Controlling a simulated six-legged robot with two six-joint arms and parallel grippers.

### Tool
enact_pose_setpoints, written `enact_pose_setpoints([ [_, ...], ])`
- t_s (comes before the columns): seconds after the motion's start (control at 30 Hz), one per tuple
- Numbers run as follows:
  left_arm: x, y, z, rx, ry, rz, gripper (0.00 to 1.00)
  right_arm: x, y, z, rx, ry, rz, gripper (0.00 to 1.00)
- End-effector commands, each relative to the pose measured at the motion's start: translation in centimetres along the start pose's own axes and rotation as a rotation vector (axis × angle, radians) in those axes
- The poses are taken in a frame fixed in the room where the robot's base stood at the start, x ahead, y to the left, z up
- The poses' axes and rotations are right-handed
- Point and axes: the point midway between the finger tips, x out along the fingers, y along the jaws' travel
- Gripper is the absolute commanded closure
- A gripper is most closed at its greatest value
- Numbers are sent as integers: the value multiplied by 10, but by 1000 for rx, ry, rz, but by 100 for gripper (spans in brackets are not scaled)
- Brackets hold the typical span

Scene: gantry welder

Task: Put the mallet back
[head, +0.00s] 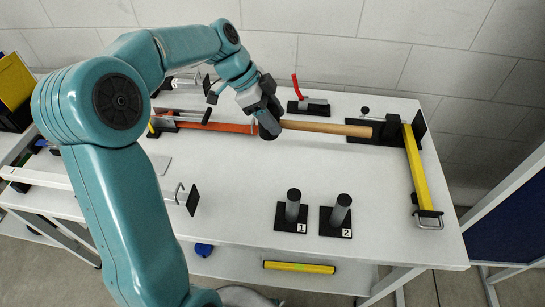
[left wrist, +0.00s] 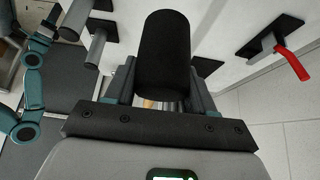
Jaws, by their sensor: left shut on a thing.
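My left gripper (head: 264,112) is shut on the mallet above the back of the bench. In the left wrist view, the mallet's black cylindrical head (left wrist: 162,55) fills the space in front of the fingers and hides much of the view. In the head view, the dark head (head: 268,127) shows just below the fingers. A tan wooden handle (head: 325,128) extends to the right from there, over the bench. The exact grip point is hidden behind the gripper. My right gripper is not in view.
Two upright grey posts, post 1 (head: 293,206) and post 2 (head: 340,212), stand on black plates near the bench's (head: 245,225) front. A red-handled clamp (head: 308,104) is at the back; it also shows in the left wrist view (left wrist: 280,50). A yellow bar (head: 413,165) lies at the right.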

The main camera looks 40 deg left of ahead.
Motion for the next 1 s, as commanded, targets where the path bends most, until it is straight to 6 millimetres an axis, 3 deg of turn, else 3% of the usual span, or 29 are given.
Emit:
enact_pose_setpoints([
  [0.1, 30, 0, 18, -4, 1, 4, 91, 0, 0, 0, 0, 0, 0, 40],
  [0.3, 67, 0, 41, -3, 1, 1, 91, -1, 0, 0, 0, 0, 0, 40],
  [0.7, 110, 0, 67, -1, 1, 1, 91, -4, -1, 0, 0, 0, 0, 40],
  [1.0, 113, -1, 69, 1, 1, -2, 91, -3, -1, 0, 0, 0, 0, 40],
])
